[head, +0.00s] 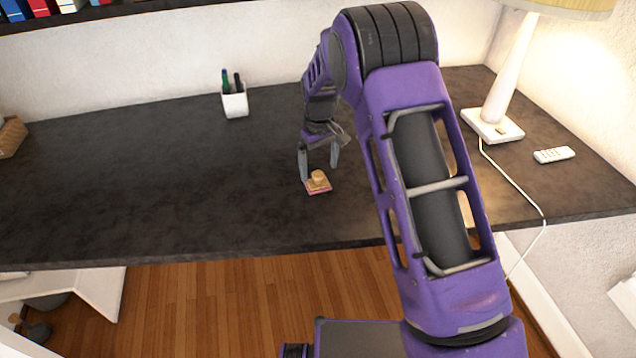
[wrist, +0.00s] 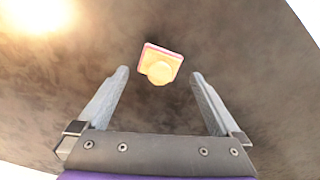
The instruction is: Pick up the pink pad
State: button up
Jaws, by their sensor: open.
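The pink pad (head: 319,191) lies on the dark desk, near its front edge; only a thin pink rim shows. A tan square piece with a round knob (head: 318,177) sits on top of it and covers most of it. In the wrist view the pad's pink edge (wrist: 147,48) shows beyond the fingertips, centred between them. My gripper (head: 319,176) is open and empty, just above and behind the pad, its fingers pointing down. In the wrist view the two fingers of my gripper (wrist: 158,75) stand wide apart, and neither touches the pad.
The dark desk (head: 150,180) is mostly bare around the pad. A white pen cup (head: 235,104) stands at the back. A lamp (head: 492,125) with a white cord and a white remote (head: 554,155) are on the right.

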aim_at(318, 174)
jog(key=f, duration=0.4)
jog(key=shift+w+a+f, duration=0.15)
jog(key=shift+w+f, duration=0.05)
jog(key=shift+c, duration=0.3)
jog(key=c, duration=1)
notch_tip(318, 174, up, 10)
jog(key=shift+r, duration=0.1)
jog(key=shift+c, duration=0.2)
jog(key=o, duration=0.8)
jog(key=shift+c, duration=0.2)
jog(key=c, duration=0.6)
